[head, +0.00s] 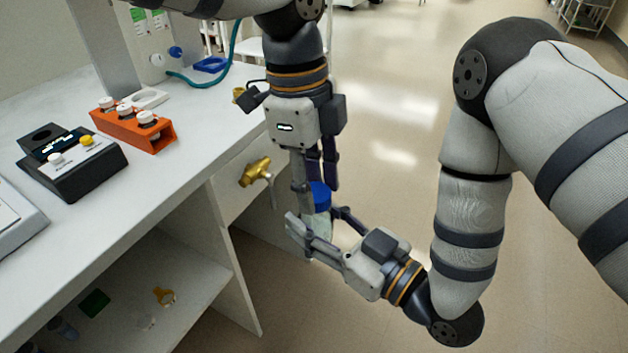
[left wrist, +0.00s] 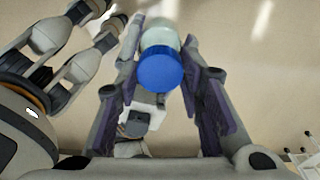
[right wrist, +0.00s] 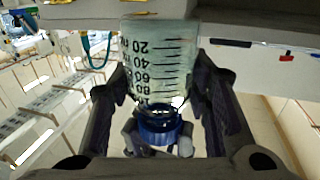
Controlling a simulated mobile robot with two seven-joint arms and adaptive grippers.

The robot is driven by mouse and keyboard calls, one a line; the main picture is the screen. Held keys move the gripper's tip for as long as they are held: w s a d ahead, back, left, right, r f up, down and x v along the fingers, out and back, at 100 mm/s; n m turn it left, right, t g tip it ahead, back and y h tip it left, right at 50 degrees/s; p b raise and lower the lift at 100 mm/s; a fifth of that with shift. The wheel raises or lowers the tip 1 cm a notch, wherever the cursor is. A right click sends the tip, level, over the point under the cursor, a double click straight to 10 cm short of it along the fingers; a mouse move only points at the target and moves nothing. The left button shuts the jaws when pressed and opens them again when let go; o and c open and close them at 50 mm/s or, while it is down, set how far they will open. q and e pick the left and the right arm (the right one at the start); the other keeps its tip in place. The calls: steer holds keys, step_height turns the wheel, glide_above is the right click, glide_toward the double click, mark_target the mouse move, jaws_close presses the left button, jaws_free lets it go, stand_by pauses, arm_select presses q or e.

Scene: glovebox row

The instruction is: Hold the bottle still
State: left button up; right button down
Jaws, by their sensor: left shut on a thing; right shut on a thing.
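The bottle (head: 321,226) is a clear container hanging in the air beside the bench, with its blue cap (head: 320,195) on top. My right gripper (head: 314,220) is shut around the bottle's body from the side. The right wrist view shows the body (right wrist: 160,62) with its black graduation marks, between the fingers. My left gripper (head: 317,190) points down from above and is shut on the blue cap, which also shows between its fingers in the left wrist view (left wrist: 161,67). The fingers partly hide the bottle in the head view.
The white bench (head: 60,225) at left carries an orange rack (head: 133,130) with white-capped vials and a black device (head: 72,165). A brass valve fitting (head: 255,172) sticks out from the bench front near the grippers. Open floor (head: 390,110) lies behind.

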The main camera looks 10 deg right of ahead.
arm_select(q)
steer(key=m, duration=0.7)
steer(key=shift+d+m+g+y, duration=0.2)
steer(key=shift+m+g+y, duration=0.1)
steer(key=shift+y, duration=0.1)
steer(key=m, duration=0.4)
steer(key=m+y, duration=0.1)
steer(key=m, duration=0.5)
steer(key=shift+m, duration=0.4)
steer(key=m, duration=0.4)
steer(key=shift+s+d+f+m+y, duration=0.1)
steer(key=shift+s+d+m+y, duration=0.1)
steer(key=shift+m+y, duration=0.15)
steer(key=shift+w+a+m+t, duration=0.2)
steer(key=shift+m+t, duration=0.2)
steer(key=shift+m, duration=0.15)
steer(key=shift+d, duration=0.1)
steer(key=o, duration=0.7)
steer(key=shift+o, duration=0.2)
